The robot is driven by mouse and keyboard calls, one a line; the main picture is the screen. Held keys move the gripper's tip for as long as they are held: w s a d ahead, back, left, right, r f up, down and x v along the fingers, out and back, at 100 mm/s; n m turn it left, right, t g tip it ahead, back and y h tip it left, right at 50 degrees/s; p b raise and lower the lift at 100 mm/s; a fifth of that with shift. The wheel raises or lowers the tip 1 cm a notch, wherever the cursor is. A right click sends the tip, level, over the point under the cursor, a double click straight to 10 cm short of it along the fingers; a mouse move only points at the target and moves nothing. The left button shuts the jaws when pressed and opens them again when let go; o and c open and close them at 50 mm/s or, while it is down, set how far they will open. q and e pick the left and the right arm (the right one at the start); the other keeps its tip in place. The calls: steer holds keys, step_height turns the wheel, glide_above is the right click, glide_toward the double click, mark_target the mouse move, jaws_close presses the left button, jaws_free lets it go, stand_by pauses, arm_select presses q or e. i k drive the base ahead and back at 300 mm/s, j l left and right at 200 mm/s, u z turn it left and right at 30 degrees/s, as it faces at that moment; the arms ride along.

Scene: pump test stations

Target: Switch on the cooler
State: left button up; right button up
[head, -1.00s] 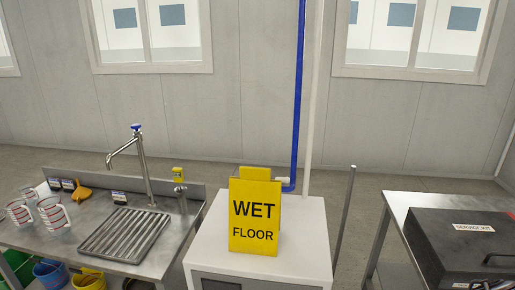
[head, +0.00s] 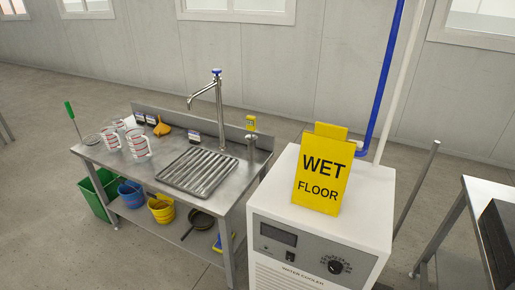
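The water cooler (head: 375,207) is a white box with a grey front panel in the head view, right of the sink bench. The panel carries a dark display (head: 278,234), a black round dial (head: 335,265) with markings around it, and a small dark control (head: 263,247) below the display, too small to make out. The display looks dark, with no lit reading visible. A yellow "WET FLOOR" sign (head: 322,183) stands on top of the cooler. Neither of my grippers shows.
A steel sink bench (head: 240,185) with tap (head: 219,105) and measuring jugs (head: 138,143) stands left of the cooler. A green bin (head: 97,193) and buckets (head: 162,209) sit below. Blue pipe (head: 385,75) rises behind the cooler. Another table (head: 467,200) stands at right.

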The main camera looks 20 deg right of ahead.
mark_target(290, 256)
steer(key=z, duration=1.15)
